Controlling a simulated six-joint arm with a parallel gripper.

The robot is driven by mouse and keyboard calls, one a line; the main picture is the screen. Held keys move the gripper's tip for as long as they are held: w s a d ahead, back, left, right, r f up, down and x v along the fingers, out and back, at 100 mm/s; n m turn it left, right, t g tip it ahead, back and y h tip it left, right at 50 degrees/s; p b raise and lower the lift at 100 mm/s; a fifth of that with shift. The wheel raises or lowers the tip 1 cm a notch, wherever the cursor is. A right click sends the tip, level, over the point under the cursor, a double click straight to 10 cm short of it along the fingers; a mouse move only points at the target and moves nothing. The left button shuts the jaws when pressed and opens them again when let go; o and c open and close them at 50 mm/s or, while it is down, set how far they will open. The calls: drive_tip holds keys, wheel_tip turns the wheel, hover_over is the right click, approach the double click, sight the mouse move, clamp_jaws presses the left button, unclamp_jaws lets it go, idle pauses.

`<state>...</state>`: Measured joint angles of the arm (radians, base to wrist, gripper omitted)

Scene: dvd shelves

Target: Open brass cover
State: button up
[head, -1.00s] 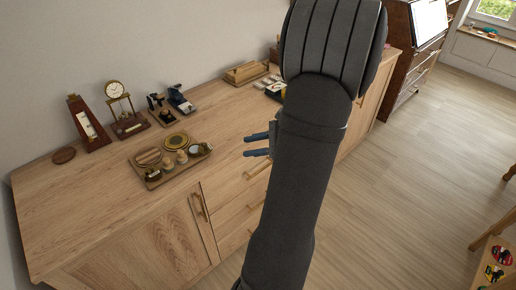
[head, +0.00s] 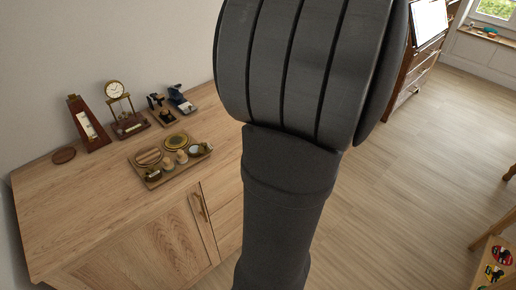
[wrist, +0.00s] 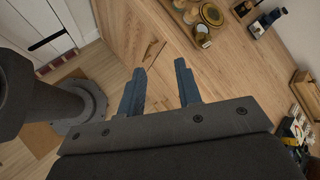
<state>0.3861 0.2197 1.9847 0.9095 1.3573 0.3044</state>
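A wooden tray (head: 150,185) on the cabinet holds several small round items. One is a flat disc with a brass-coloured rim (head: 176,141), another a striped wooden disc (head: 148,157). A small piece with a pale round face (head: 194,150) sits at the tray's right. I cannot tell which item has the brass cover. In the wrist view, part of the tray (wrist: 178,14) shows at the top, with a brass-rimmed disc (wrist: 212,14). My gripper (wrist: 161,68) is open and empty, its blue-grey fingers apart from the tray items. My arm hides it in the head view.
A metronome (head: 88,125), a small clock (head: 116,91), a round wooden coaster (head: 64,155) and dark instruments (head: 180,100) stand behind the tray. The cabinet top (head: 85,205) is clear in front and left. A cabinet handle (wrist: 153,50) shows beyond my fingers.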

drive_tip(key=m+y, duration=0.6)
drive_tip(key=y, duration=0.2)
approach(206, 144)
drive_tip(key=a, duration=0.7)
drive_tip(key=w+a, duration=0.1)
drive_tip(key=a, duration=0.2)
drive_tip(key=shift+a+r, duration=0.1)
drive_tip(key=shift+a, duration=0.2)
drive_tip(key=shift+c, duration=0.2)
clamp_jaws()
